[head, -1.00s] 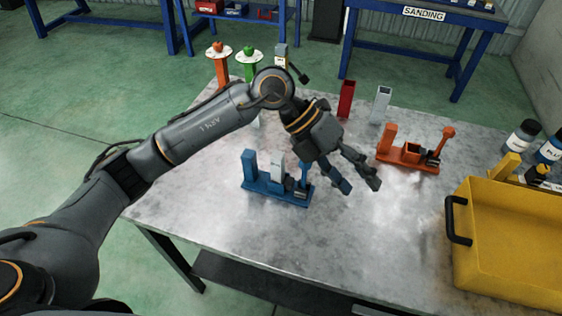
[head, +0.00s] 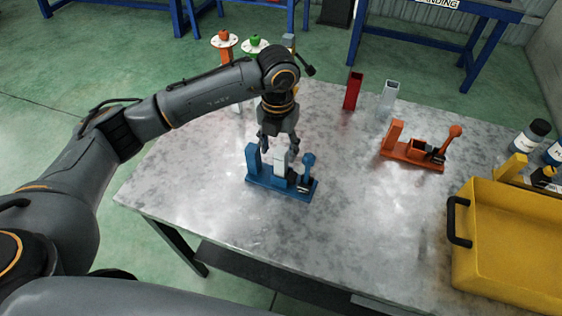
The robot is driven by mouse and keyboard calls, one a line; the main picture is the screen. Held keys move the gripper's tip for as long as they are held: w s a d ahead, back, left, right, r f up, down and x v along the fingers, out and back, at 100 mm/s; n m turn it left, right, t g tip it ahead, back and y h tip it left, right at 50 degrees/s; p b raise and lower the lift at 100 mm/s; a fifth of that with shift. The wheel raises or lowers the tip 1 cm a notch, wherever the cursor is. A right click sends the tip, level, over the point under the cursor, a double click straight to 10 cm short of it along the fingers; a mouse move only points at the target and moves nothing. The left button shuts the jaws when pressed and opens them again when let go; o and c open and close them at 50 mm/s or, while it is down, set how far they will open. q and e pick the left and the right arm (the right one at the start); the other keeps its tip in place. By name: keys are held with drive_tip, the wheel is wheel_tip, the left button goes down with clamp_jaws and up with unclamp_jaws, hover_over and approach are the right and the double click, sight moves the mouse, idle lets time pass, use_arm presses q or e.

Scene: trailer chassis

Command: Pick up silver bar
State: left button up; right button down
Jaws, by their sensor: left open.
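A silver bar (head: 281,164) stands upright in the blue fixture (head: 262,182) on the metal table. My left gripper (head: 279,146) points down just over the blue fixture. It is open, with one finger to each side of the bar's top; I cannot tell whether either finger touches it. A second silver piece (head: 388,98), a hollow upright tube, stands farther back on the right. My right gripper is not in view.
A red upright tube (head: 352,91) stands left of the silver tube. An orange fixture (head: 410,155) sits right of centre. A yellow bin (head: 512,240) fills the right front, with bottles (head: 530,136) behind it. The table's front middle is clear.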

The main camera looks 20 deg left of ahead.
sight(281, 160)
use_arm(q)
drive_tip(key=shift+d+f+p, duration=0.15)
drive_tip(key=shift+f+p, duration=0.3)
drive_tip(key=shift+f, duration=0.1)
drive_tip(key=f+p, duration=0.1)
drive_tip(key=f, duration=0.2)
drive_tip(key=shift+w+d+f+p, duration=0.1)
drive_tip(key=shift+w+f+p, duration=0.2)
drive_tip(key=shift+w+p, duration=0.05)
drive_tip(key=shift+f, duration=0.4)
clamp_jaws()
